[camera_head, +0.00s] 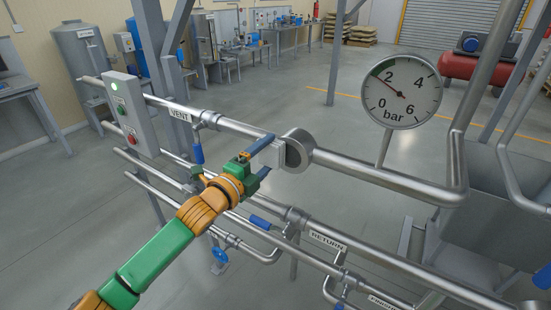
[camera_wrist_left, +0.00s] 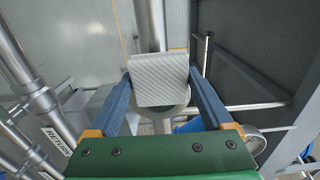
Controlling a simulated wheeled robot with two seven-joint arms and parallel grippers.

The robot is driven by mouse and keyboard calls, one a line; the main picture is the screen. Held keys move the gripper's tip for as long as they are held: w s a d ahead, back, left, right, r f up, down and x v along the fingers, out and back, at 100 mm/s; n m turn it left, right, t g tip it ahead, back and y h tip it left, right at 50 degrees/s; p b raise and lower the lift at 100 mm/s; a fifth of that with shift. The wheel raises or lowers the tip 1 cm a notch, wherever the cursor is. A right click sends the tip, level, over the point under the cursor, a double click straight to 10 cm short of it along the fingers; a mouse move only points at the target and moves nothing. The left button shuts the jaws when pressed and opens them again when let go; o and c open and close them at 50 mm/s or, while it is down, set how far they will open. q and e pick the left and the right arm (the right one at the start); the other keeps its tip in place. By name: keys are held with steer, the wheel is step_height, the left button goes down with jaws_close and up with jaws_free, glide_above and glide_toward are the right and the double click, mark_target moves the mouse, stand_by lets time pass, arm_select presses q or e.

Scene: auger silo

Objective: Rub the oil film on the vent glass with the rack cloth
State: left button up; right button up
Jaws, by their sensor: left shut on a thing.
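My left gripper (camera_head: 267,153) reaches in from the left to the vent pipe (camera_head: 240,127), just left of the round vent glass housing (camera_head: 297,151). In the left wrist view its two blue fingers (camera_wrist_left: 160,80) are closed on the sides of a pale, ribbed cloth pad (camera_wrist_left: 158,88). The pad lies in front of the ring-shaped housing (camera_wrist_left: 177,112) and hides part of it. I cannot tell whether the pad touches the glass. The glass face and any oil film are not visible. My right gripper is not in view.
A pressure gauge (camera_head: 402,91) stands on the pipe to the right. The RETURN pipe (camera_head: 360,252) runs below with blue-handled valves (camera_head: 260,222). A grey control box (camera_head: 130,113) with lit buttons is at left. Open floor (camera_head: 290,105) lies behind the pipes.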

arm_select(q)
steer(key=shift+w+a, duration=0.2)
steer(key=p+v, duration=0.3)
steer(key=v, duration=0.2)
steer(key=shift+s+a+r+p, duration=0.1)
steer(key=shift+s+a+p, duration=0.05)
steer(key=shift+s+p, duration=0.15)
steer(key=shift+s+a, duration=0.15)
steer(key=p+v, duration=0.1)
steer(key=v, duration=0.2)
stand_by(0.4)
